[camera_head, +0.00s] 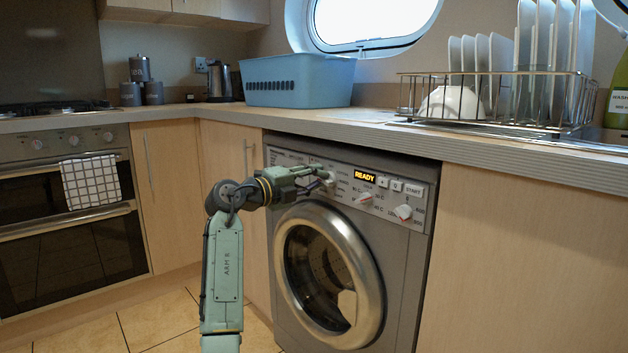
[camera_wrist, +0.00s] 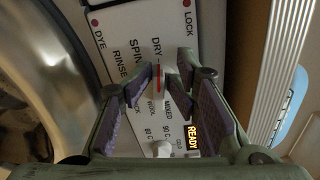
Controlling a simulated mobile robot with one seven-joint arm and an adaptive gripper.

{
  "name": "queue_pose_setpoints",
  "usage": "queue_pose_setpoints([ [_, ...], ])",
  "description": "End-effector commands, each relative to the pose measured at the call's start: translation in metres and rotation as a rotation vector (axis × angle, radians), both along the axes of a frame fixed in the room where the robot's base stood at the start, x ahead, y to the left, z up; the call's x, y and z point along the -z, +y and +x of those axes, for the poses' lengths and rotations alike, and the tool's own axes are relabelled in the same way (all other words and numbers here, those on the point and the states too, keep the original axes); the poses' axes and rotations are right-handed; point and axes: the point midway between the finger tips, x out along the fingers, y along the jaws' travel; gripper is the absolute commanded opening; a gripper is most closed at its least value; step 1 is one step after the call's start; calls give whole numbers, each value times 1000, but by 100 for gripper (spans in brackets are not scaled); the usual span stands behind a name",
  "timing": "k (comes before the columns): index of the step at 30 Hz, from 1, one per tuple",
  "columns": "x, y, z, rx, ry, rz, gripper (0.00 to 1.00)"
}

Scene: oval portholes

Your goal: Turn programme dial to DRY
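The washing machine (camera_head: 404,245) has a control panel along its top. The programme dial (camera_wrist: 159,84) is a pale knob with a red line, seen between my fingertips in the wrist view. The red line lies close to the dash of the DRY label (camera_wrist: 156,48) and seems in line with it. SPIN and RINSE are printed to its left. In the head view my gripper (camera_head: 322,179) is at the panel's left part, its fingers around the dial. In the wrist view my gripper (camera_wrist: 164,74) has its fingers on either side of the dial; I cannot tell whether they press on it.
A temperature knob (camera_head: 364,197) and another knob (camera_head: 403,211) sit to the right, below the lit READY display (camera_head: 365,177) and buttons. The round door (camera_head: 330,275) is below the panel. The worktop edge (camera_head: 420,146) overhangs just above.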

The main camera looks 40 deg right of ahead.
Motion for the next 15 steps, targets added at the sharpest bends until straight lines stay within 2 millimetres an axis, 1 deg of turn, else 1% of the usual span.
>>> queue_pose_setpoints([
  [1,1,-5,-3,5,-1,2,34],
  [10,1,-3,-2,5,0,2,53],
  [15,1,-1,-1,3,1,1,53],
])
